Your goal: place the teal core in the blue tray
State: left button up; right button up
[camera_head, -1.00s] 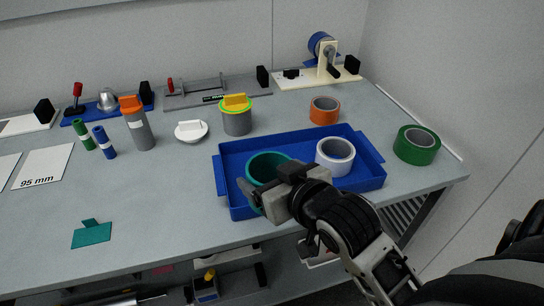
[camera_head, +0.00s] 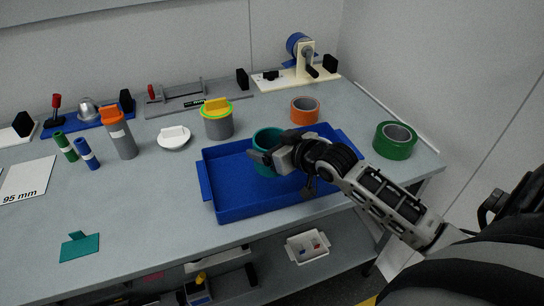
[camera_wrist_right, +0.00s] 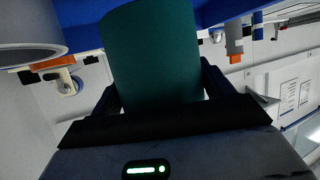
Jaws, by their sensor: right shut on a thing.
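The teal core (camera_head: 268,135) is an open ring at the back middle of the blue tray (camera_head: 238,205). My right gripper (camera_head: 262,162) is shut on its near side. The core also fills the middle of the right wrist view (camera_wrist_right: 155,55), between the two fingers. I cannot tell whether its bottom touches the tray floor. The front left of the tray is bare. My right arm covers the tray's right part. A pale roll (camera_wrist_right: 30,30) shows beside the core in the right wrist view; the arm hides it in the head view. My left gripper is not in view.
An orange tape roll (camera_head: 305,111) stands behind the tray and a green roll (camera_head: 395,140) to its right. A grey canister with a yellow lid (camera_head: 218,122) and a white lidded disc (camera_head: 174,138) stand at the back left. The table's front left holds a teal card (camera_head: 80,246).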

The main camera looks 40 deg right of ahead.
jog(key=shift+w+d+f, duration=0.3)
jog(key=shift+w+f, duration=0.1)
jog(key=shift+f, duration=0.2)
notch_tip(320, 180, down, 3)
jog(key=shift+w+d+f, duration=0.1)
jog(key=shift+f, duration=0.15)
jog(key=o, duration=1)
jog(key=v, duration=1.2)
jog(key=shift+p, duration=0.3)
